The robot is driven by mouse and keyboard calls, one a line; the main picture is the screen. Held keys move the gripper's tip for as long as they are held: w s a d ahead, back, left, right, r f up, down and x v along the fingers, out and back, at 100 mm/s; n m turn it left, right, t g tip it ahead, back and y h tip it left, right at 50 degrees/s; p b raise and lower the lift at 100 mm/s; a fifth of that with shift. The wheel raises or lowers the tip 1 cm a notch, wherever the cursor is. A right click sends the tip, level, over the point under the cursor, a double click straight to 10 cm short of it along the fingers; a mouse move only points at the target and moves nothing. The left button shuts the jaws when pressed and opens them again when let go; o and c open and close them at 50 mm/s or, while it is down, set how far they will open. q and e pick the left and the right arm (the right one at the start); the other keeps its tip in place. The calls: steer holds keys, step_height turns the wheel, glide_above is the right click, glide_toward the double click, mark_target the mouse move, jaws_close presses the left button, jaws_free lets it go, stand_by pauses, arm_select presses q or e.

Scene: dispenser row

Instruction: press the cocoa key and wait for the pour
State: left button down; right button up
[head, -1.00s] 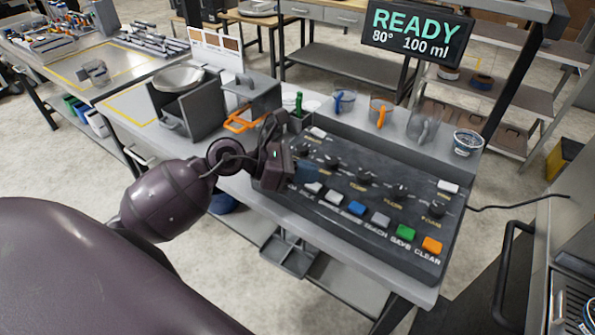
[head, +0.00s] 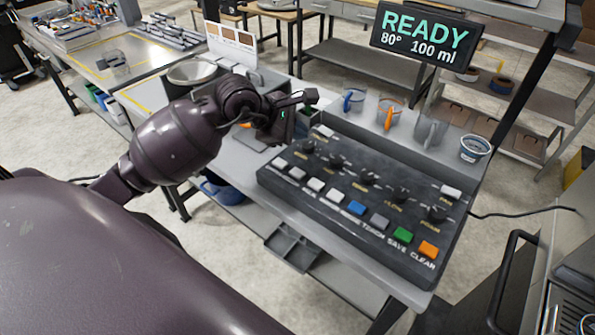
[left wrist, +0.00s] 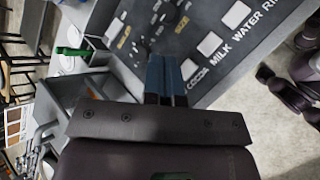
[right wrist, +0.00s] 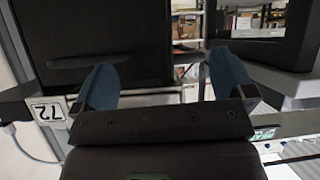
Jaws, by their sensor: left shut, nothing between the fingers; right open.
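The dark key panel (head: 350,190) lies on the bench with a row of keys along its front. The white cocoa key (head: 280,162) is the leftmost of that row; in the left wrist view (left wrist: 188,68) its COCOA label is readable. The display (head: 424,38) reads READY, 80°, 100 ml. My left gripper (head: 282,122) is above and behind the panel's left end, clear of the keys. Its blue fingers (left wrist: 165,68) are shut and empty, appearing beside the cocoa key in the wrist view. My right gripper (right wrist: 165,84) is open and empty, outside the head view.

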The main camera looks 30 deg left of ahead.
mark_target(298, 173)
arm_select(q)
steer(key=shift+f, duration=0.15)
step_height(298, 173, down, 8)
steer(key=b, duration=0.4)
steer(key=shift+f+b, duration=0.3)
steer(key=shift+b, duration=0.15)
stand_by(0.4)
stand_by(0.3)
stand_by(0.3)
